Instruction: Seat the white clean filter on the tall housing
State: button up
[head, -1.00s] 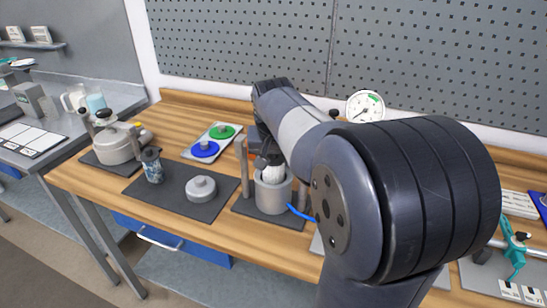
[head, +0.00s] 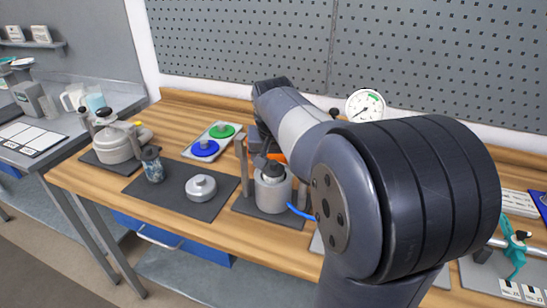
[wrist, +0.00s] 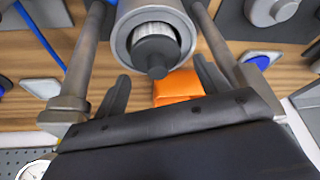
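The white clean filter (wrist: 157,30) sits down inside the tall grey housing (wrist: 122,45), with its pleats showing within the rim and its dark end knob (wrist: 156,56) pointing out. In the head view the housing (head: 272,196) stands upright on a dark mat, with the dark knob (head: 272,171) at its mouth. My gripper (wrist: 163,84) is just above the housing, its two dark fingers spread apart on either side of the knob with gaps. It appears empty. In the head view my arm partly hides the gripper.
Two upright posts (wrist: 85,55) flank the housing close to my gripper. A grey lid (head: 201,188) and a mottled blue-grey filter (head: 152,165) are on the mat to the left. A tray holds blue (head: 205,149) and green discs (head: 222,131).

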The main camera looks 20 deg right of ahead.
jog(key=shift+o, duration=0.3)
jog(key=shift+f, duration=0.1)
jog(key=v, duration=1.1)
jog(key=shift+p, duration=0.3)
jog(key=x, duration=1)
jog(key=shift+w+d+f+b, duration=0.1)
jog(key=shift+w+f+b, duration=0.05)
jog(key=shift+f+b, duration=0.2)
jog(key=shift+r+p, duration=0.35)
jog(key=shift+f, duration=0.1)
